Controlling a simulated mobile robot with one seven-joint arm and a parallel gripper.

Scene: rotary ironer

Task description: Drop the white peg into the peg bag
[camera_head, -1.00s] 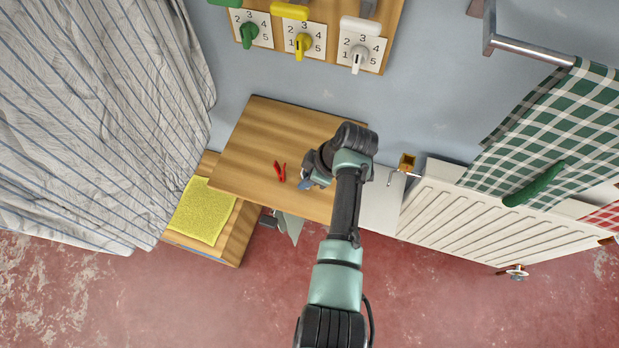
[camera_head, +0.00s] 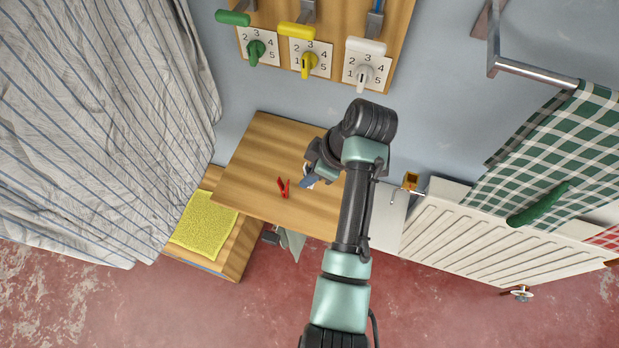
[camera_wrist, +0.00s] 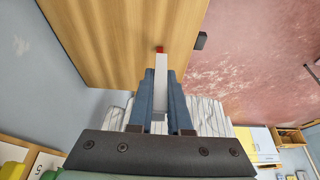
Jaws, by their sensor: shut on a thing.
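My gripper (camera_head: 307,183) is over the wooden table, a little right of a red peg (camera_head: 284,188). In the wrist view, my gripper's blue fingers (camera_wrist: 161,76) are shut on the white peg (camera_wrist: 160,88), which points out between them. The red peg's end (camera_wrist: 160,49) shows just beyond the white peg's tip. A grey-green cloth piece (camera_head: 293,242) hangs at the table's front edge, apart from my gripper. It may be the peg bag; its opening cannot be made out.
The wooden table (camera_head: 250,165) is mostly bare. A yellow cloth (camera_head: 203,224) lies on a lower wooden surface at left, beside a striped curtain-like sheet (camera_head: 100,130). A white radiator (camera_head: 470,245) stands at right. Numbered dials (camera_head: 310,58) are on the wall board.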

